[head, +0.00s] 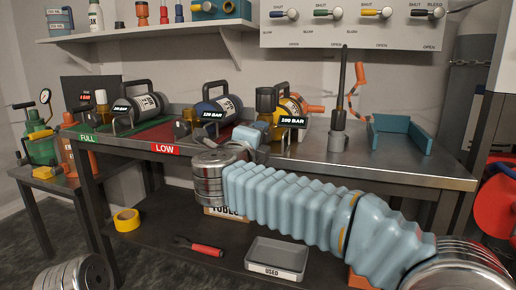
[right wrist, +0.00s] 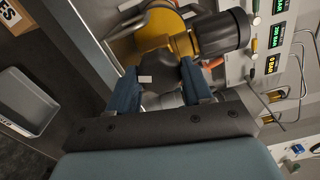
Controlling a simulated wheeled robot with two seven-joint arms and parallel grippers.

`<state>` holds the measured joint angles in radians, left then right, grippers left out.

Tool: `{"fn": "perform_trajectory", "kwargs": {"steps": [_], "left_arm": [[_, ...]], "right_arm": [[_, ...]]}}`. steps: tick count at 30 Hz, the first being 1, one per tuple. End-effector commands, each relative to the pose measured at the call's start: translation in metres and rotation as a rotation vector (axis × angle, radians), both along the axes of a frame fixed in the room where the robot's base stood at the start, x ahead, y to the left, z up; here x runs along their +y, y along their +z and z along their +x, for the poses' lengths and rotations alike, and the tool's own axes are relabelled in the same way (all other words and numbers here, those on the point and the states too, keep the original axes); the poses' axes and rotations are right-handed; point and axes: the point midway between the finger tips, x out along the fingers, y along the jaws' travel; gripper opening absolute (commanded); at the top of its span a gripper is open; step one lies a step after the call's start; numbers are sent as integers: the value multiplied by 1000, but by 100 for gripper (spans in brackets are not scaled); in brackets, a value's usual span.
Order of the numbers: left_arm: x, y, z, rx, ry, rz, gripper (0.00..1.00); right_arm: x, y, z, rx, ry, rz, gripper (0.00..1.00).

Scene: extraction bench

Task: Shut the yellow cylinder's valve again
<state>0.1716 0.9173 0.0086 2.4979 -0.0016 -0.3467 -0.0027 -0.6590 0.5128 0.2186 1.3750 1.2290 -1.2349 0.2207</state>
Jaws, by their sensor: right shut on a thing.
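My right gripper (head: 262,132) is at the cylinder's near left end. In the right wrist view my right gripper (right wrist: 162,88) has its two blue fingers closed on a dark part at the valve end (right wrist: 165,68). The fingers hide much of the valve, and I cannot tell how far it is turned. My left gripper is out of view.
A blue-banded cylinder (head: 218,108) and a black cylinder (head: 140,106) lie to the left. A grey stand with a dark rod (head: 338,142) and a teal tray (head: 402,138) are to the right. A USED tray (head: 277,260) sits on the lower shelf.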

Motion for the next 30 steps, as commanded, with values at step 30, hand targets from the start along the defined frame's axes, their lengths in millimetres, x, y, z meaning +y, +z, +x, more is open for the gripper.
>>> {"fn": "perform_trajectory", "kwargs": {"steps": [30], "left_arm": [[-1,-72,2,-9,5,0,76]], "right_arm": [[2,-6,1,-293,-1,916,19]]}}
